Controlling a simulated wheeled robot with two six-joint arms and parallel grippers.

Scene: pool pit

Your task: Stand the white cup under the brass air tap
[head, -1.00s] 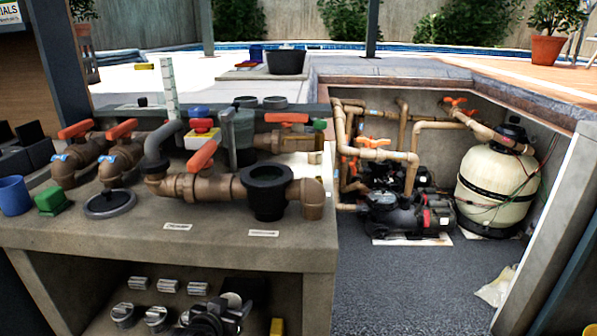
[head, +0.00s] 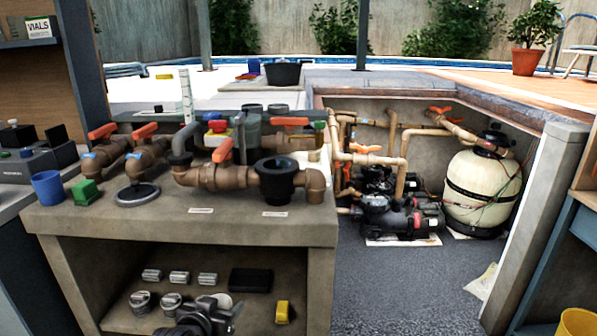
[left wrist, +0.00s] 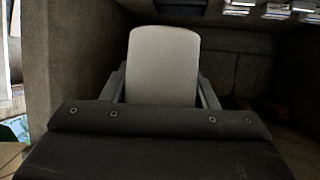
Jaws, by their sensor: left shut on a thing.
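My left gripper (head: 205,314) shows at the bottom of the head view, in front of the bench's lower shelf. In the left wrist view a smooth pale cup (left wrist: 163,65) stands between the two grey fingers (left wrist: 163,88), and the gripper is shut on it. I cannot pick out a brass air tap for sure in either view. My right gripper is not in view.
The concrete bench (head: 180,232) carries brown pipes with orange handles, a black strainer pot (head: 277,182), a blue cup (head: 47,188) and a green block (head: 86,192). Its shelf holds grey caps and a yellow item (head: 283,312).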

